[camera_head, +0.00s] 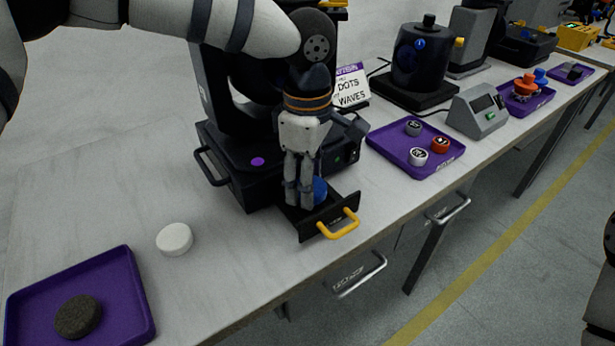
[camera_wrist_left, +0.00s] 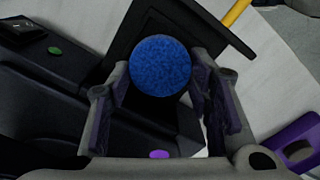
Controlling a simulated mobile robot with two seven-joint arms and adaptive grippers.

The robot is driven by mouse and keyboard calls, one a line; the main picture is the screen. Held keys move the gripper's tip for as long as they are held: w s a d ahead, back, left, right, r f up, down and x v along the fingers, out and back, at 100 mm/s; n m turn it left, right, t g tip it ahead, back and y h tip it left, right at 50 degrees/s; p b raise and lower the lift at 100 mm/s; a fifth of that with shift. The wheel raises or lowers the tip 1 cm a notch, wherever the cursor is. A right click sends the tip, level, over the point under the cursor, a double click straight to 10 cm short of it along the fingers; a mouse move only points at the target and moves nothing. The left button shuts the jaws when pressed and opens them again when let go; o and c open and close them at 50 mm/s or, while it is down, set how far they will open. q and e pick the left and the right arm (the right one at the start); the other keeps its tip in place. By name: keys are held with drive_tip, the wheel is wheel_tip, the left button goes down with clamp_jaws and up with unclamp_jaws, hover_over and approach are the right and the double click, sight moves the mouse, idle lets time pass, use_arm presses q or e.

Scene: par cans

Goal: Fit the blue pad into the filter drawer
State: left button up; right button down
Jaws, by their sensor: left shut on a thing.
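The round blue pad (camera_head: 319,190) is partly hidden behind my left gripper in the head view. It shows as a full disc in the left wrist view (camera_wrist_left: 160,65). My left gripper (camera_head: 298,200) points down over the filter drawer and is shut on the blue pad, with one finger on each side. The black filter drawer (camera_head: 322,222) is pulled out of the black machine and has a yellow handle (camera_head: 340,226). The pad is at the drawer's opening; I cannot tell whether it touches the drawer floor.
A white round pad (camera_head: 174,239) lies on the bench, left of the machine (camera_head: 240,165). A purple tray (camera_head: 125,275) with a dark pad (camera_head: 78,316) is at front left. Another purple tray (camera_head: 385,147) with round pieces and a sign (camera_head: 351,88) stand to the right.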

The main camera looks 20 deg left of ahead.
use_arm(q)
drive_tip(key=shift+f, duration=0.6)
drive_tip(key=o, duration=0.8)
drive_tip(key=shift+o, duration=0.2)
